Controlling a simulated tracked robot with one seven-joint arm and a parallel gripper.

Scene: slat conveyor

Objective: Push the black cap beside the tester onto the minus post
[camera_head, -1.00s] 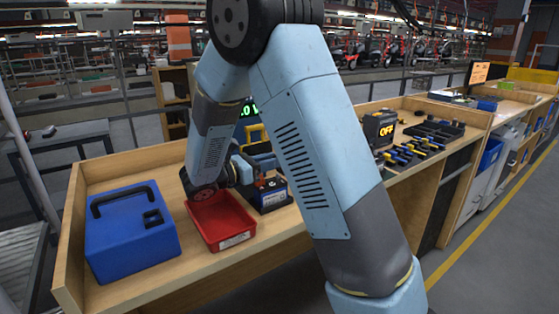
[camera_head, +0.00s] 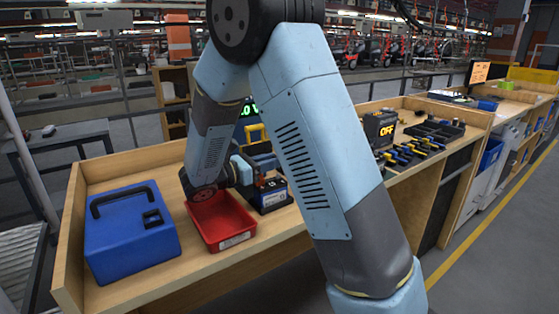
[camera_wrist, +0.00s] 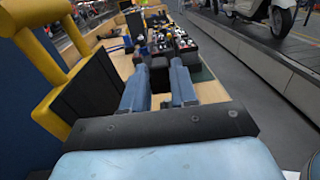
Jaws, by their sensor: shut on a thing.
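A dark battery with a blue and white label (camera_head: 271,196) stands on the bench, right of the red tray. My gripper (camera_head: 258,176) is at the top of the battery, partly hidden by my own wrist. In the wrist view, my gripper (camera_wrist: 158,62) has its two blue-grey fingers closed on a small dark thing, seemingly the black cap (camera_wrist: 159,74). I cannot tell whether the cap touches the minus post, which is hidden. The tester's green display (camera_head: 248,111) shows behind my arm. A large yellow frame (camera_wrist: 58,62) fills the left of the wrist view.
The red tray (camera_head: 221,222) and a blue case (camera_head: 130,232) stand left of the battery. A black box reading OFF (camera_head: 381,129), blue-yellow clamps (camera_head: 407,154) and a black organiser (camera_head: 435,132) lie to the right. Bare bench shows along the front edge.

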